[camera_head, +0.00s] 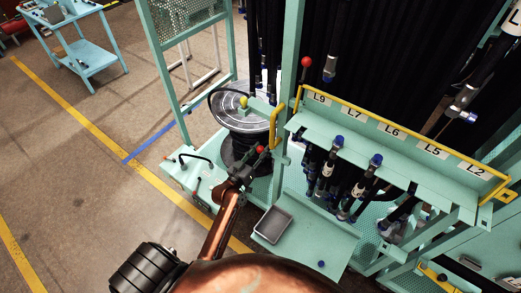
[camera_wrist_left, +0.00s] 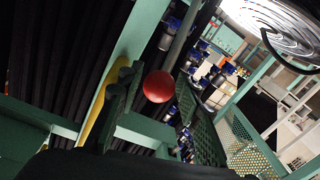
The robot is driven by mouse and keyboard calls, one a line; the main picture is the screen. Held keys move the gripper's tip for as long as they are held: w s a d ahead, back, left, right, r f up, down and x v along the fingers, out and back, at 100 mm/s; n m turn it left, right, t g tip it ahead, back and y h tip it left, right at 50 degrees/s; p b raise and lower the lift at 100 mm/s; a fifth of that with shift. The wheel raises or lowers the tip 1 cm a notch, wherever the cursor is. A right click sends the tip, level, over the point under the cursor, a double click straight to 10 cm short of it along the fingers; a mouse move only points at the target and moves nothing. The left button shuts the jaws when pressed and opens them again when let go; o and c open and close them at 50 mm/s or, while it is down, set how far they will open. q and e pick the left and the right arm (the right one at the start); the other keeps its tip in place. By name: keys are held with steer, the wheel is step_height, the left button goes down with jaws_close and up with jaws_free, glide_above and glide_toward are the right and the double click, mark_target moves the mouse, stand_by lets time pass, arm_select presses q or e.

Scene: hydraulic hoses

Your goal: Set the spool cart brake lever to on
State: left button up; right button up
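A red ball knob (camera_head: 259,149), likely the top of the spool cart brake lever, shows at the low front of the frame, near the hose spool (camera_head: 240,122). My left gripper (camera_head: 251,164) is right beside this knob. In the left wrist view a red ball (camera_wrist_left: 158,86) sits between the dark fingers of my left gripper (camera_wrist_left: 160,104), with gaps at its sides, so the fingers look open. The lever's rod and its base are mostly hidden by the gripper. My right gripper is not in view.
Another red ball knob (camera_head: 306,61) stands higher on the frame. A yellow handle (camera_head: 277,127) is close to my gripper. The labelled hose rack (camera_head: 420,150) and a grey tray (camera_head: 273,225) lie to the right. Open floor (camera_head: 80,160) is at left.

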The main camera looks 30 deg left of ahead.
arm_select(q)
jaws_close()
stand_by(0.5)
